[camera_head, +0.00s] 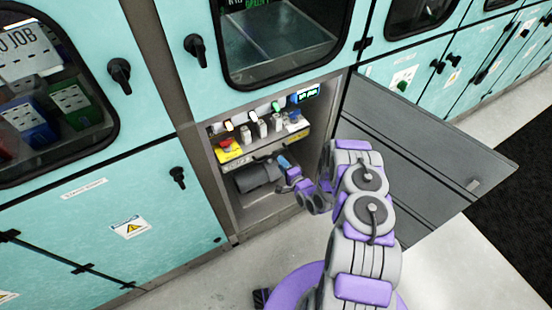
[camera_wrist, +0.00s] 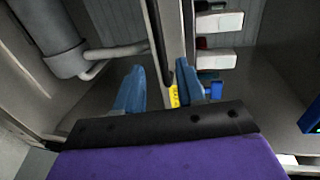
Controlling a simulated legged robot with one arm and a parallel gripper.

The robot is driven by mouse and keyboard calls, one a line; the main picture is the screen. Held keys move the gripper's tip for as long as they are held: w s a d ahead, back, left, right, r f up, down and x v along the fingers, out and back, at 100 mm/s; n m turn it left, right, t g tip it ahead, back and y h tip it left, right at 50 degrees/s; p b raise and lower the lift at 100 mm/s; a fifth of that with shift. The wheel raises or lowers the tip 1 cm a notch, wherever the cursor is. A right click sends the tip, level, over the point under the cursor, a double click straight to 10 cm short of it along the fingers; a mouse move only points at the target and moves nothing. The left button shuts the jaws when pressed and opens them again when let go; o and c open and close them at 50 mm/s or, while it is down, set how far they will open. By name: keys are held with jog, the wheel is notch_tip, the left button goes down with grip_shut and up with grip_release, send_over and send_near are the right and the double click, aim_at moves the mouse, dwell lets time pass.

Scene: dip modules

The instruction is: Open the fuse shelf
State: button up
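The fuse shelf (camera_head: 262,145) sits inside the open cabinet compartment, with a yellow label, a red knob and a row of switches on it. My gripper (camera_head: 284,161) is inside the compartment, at the shelf's front lower edge. In the wrist view, my gripper (camera_wrist: 157,82) has its two blue fingers apart. The shelf's pale front panel (camera_wrist: 171,30) with a dark strip runs end-on just ahead of the gap between the fingers. Whether a finger touches it I cannot tell.
The grey cabinet door (camera_head: 425,150) stands swung open to the right of my arm. A grey cylinder (camera_head: 258,176) with piping lies below the shelf; this cylinder (camera_wrist: 48,28) is at upper left in the wrist view. Teal cabinets surround the opening. The floor in front is clear.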

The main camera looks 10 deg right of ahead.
jog(key=b+x, duration=0.1)
jog(key=x, duration=0.5)
jog(key=shift+r, duration=0.1)
grip_shut()
dwell(0.6)
